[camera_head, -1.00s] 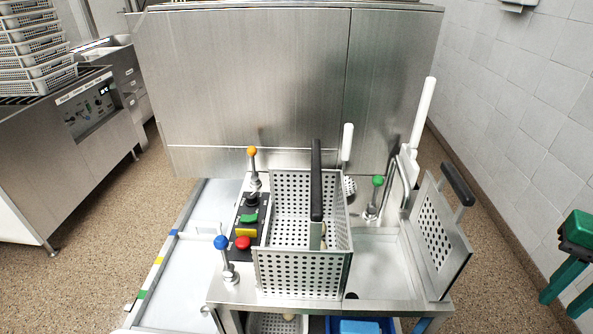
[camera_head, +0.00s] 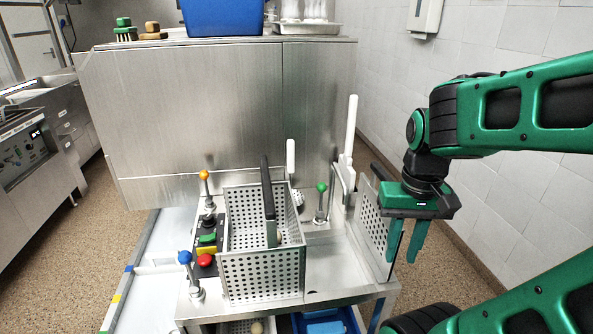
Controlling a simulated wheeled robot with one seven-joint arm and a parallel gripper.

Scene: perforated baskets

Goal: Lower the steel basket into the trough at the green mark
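The trough (camera_head: 153,285) is the long pale channel at lower left.
Levers with orange (camera_head: 204,175), blue (camera_head: 185,257) and green (camera_head: 321,187) knobs stand around the basket. A button box (camera_head: 207,239) is at its left. The tall steel machine (camera_head: 190,115) blocks the back.

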